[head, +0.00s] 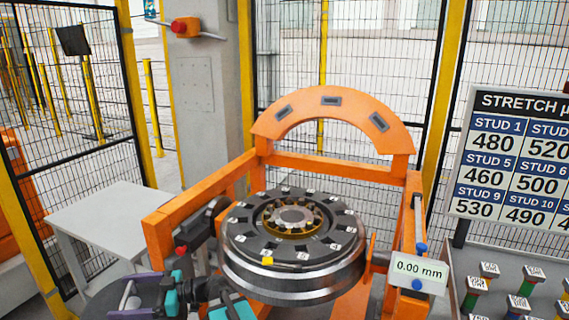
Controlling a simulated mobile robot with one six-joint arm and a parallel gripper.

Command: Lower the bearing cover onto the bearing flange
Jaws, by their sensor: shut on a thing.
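The bearing cover (239,229) looks like a dark round plate with small numbered white tags around its rim and a round opening in the middle. It lies level over the wide steel bearing flange (300,287) in the head view; I cannot tell whether the two touch or a small gap is left. Brass-coloured bearing parts and a grey hub (291,216) show in the opening. The fingertips are hard to make out. A yellow mark (267,261) sits on the front rim.
An orange gantry frame (335,168) with an arch stands close around and behind the flange. A 0.00 mm readout (419,273) is at the right. Several tagged coloured pieces (518,305) stand lower right. A bare grey table (110,220) is at the left, before mesh fencing.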

